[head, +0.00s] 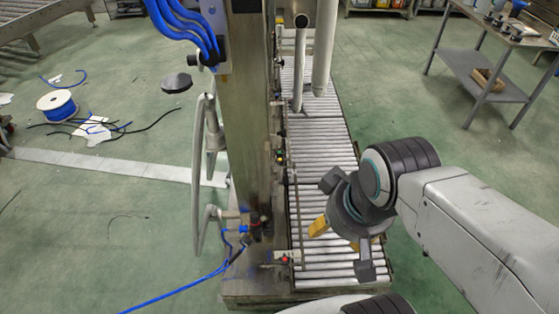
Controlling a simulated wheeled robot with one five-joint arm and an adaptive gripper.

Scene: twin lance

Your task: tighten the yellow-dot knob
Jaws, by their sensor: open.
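Several small dark knobs or fittings line the right side of the upright metal column. One of them, a small knob with a yellowish spot (281,158), sits midway up; it is too small to tell its dot surely or how far it is turned. Lower down is a fitting with a red spot (285,260). My gripper (338,235) is open, with yellow and dark finger parts spread. It is over the near part of the roller conveyor, right of the column and nearer than the yellowish knob. It appears empty and apart from the knobs.
The metal column (247,140) stands left of the roller conveyor (318,150). Grey pipes (324,50) hang over the conveyor's far part. A steel table (480,70) stands far right. Green floor is open between.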

